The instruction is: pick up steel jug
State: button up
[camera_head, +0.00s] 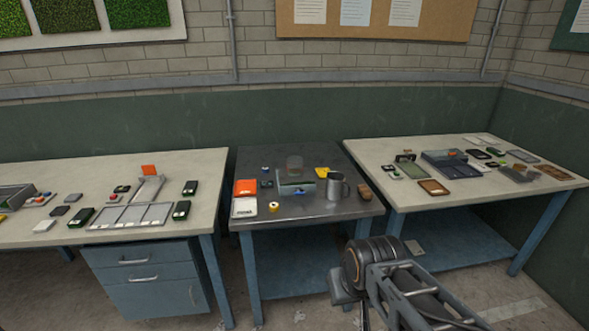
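The steel jug (336,187) is a grey metal vessel with a handle on its right side. It stands upright on the dark metal-topped middle table (310,208), toward the right front. My arm (385,270) rises from the lower right, in front of and below the table. Its fingertips cannot be made out, so whether my gripper is open or shut is not shown. The jug appears apart from my arm, with nothing holding it.
Close to the jug are a grey box (296,188), a brown block (365,191), a yellow item (322,172) and a yellow roll (273,207). An orange item (245,187) lies at left. Cluttered tables (75,240) (450,203) flank the middle one, with narrow gaps.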

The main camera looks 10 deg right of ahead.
aim_at(334, 190)
jog(key=z, duration=1.4)
jog(key=i, duration=1.75)
jog(key=u, duration=3.8)
